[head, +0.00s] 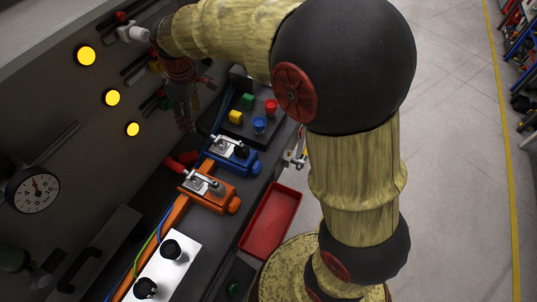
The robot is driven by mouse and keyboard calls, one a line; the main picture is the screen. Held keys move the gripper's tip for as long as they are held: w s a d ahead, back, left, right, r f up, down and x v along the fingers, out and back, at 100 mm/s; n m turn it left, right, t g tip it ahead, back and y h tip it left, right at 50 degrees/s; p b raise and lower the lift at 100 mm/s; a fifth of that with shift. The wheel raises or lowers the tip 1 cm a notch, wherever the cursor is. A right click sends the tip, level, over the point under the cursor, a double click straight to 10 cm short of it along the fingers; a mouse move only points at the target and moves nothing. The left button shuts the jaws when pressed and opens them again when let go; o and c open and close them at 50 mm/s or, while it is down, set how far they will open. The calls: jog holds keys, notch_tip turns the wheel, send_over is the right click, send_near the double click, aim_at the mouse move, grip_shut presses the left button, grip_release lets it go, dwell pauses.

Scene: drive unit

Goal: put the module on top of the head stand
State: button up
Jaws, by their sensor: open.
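My gripper (185,108) hangs at the end of my arm at the upper left, in front of the dark wall panel. Its fingers point down and are small and dim; it looks empty, left of the dark tray. I cannot tell for sure which thing is the module or which is the head stand. A blue block with a metal clamp (232,157) and an orange block with a metal clamp (209,191) sit side by side on the bench, below and right of my gripper.
A dark tray (262,133) holds green and yellow cubes and red and blue round pieces. A red bin (271,219) is beside the bench. A white box (181,259) with black knobs is at the front. A dial (37,192) and yellow lamps (112,97) are on the wall. Open floor lies right.

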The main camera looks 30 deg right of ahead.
jog(key=s+d+r+m+t, duration=0.1)
jog(key=s+d+r+m, duration=0.25)
jog(key=s, duration=0.45)
jog(key=s+d+r+m+t, duration=0.1)
jog(key=s+d+r+m, duration=0.15)
jog(key=s+r, duration=0.35)
jog(key=s+d+f+m, duration=0.1)
jog(key=s+m, duration=0.1)
jog(key=s, duration=0.5)
jog(key=s+d+f+m+t, duration=0.1)
jog(key=s+d+m, duration=0.1)
jog(key=s, duration=0.5)
jog(key=shift+d+f+t, duration=0.15)
jog(key=shift+d+t, duration=0.1)
jog(key=shift+t, duration=0.05)
